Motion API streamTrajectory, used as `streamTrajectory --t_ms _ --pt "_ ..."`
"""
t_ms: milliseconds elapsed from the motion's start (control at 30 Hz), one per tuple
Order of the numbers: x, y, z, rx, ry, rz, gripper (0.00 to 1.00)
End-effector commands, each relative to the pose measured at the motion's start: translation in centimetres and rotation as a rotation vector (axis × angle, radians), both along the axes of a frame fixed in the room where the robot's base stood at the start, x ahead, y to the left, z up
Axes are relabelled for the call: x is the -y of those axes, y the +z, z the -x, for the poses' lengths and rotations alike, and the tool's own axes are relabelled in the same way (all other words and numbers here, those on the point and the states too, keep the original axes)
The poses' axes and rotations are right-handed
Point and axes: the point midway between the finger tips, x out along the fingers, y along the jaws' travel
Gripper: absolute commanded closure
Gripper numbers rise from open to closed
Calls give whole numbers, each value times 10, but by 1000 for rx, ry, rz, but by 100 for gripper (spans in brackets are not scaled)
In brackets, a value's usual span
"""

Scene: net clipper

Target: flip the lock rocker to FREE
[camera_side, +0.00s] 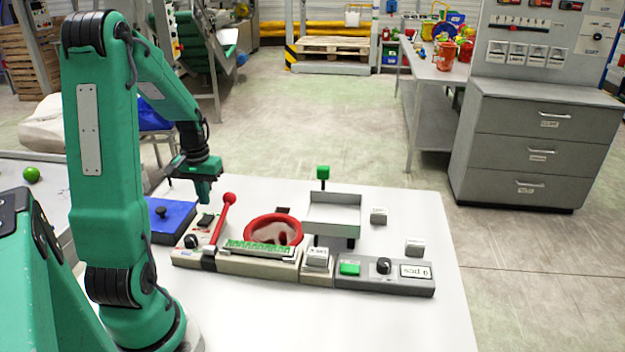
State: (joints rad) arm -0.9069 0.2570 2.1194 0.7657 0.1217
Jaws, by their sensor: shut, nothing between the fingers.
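My gripper (203,197) is shut and empty, pointing down at the left end of the net clipper machine (228,262). A small dark rocker (206,219) sits on the machine's left end, just below my fingertips in the picture. I cannot tell whether the fingertips touch it, and its position and any label are too small to read. A red lever (221,220) with a round knob rises just right of the rocker. A round black knob (191,241) is in front of it.
A blue box (172,222) with a black knob lies left of the rocker. A red ring (273,230), a grey tray (332,214) and a panel with a green button (349,268) stand to the right. The white table's front right is clear.

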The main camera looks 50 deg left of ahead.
Motion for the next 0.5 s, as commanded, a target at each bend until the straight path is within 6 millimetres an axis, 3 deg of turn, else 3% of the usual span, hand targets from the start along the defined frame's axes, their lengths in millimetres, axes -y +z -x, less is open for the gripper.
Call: streamTrajectory --t_ms 500 --pt "0 29 0 1 0 -1 100"
